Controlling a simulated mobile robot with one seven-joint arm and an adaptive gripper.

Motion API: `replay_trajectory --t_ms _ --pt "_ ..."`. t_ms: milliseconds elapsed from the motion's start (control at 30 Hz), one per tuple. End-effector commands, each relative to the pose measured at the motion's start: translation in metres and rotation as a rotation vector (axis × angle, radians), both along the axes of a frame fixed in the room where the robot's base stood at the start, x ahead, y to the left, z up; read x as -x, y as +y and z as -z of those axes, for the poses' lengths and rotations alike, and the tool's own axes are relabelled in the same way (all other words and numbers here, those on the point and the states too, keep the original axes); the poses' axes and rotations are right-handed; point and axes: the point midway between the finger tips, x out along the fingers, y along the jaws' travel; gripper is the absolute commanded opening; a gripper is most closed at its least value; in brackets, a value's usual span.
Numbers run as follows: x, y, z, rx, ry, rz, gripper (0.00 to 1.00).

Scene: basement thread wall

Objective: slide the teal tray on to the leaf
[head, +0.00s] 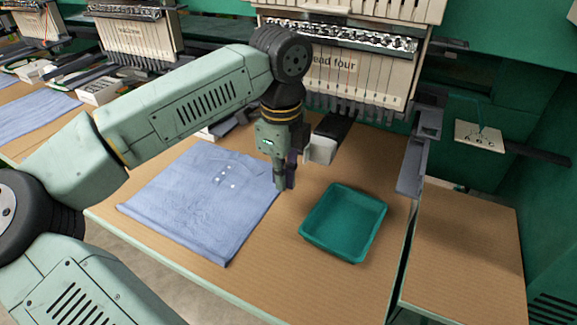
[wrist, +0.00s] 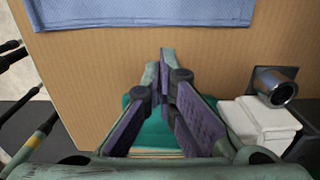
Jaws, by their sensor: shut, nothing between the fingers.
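The teal tray (head: 343,222) is a shallow, empty, square tray on the brown table (head: 260,262), near its right edge. The leaf (head: 465,245) is a brown panel to the right of the table, with a narrow dark gap between them. My gripper (head: 284,187) points down to the left of the tray, close to the right edge of the blue cloth. Its fingers are closed with nothing between them. In the wrist view the shut fingers (wrist: 159,66) partly hide the tray (wrist: 155,138). I cannot tell whether the fingertips touch the table.
A folded blue cloth (head: 205,200) lies on the table to the left. The embroidery head (head: 345,75) stands behind, with a white block (head: 320,149) low beneath it. A grey bracket (head: 413,165) rises behind the gap. The leaf's top is clear.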

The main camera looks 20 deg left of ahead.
Motion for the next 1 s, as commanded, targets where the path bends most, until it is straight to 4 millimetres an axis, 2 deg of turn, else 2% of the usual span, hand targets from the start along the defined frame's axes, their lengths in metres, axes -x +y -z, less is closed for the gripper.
replay_trajectory --t_ms 200,300,400,600,1000 --pt "0.001 -0.001 0.046 0.005 0.002 0.002 0.0" --pt "0.0 -0.004 0.062 0.005 0.0 0.005 0.0" --pt "0.001 -0.021 0.059 0.002 -0.001 0.007 0.0" --pt "0.002 -0.038 0.061 0.002 0.0 0.004 0.0" --pt "0.002 -0.041 0.063 0.001 -0.001 0.002 0.0"
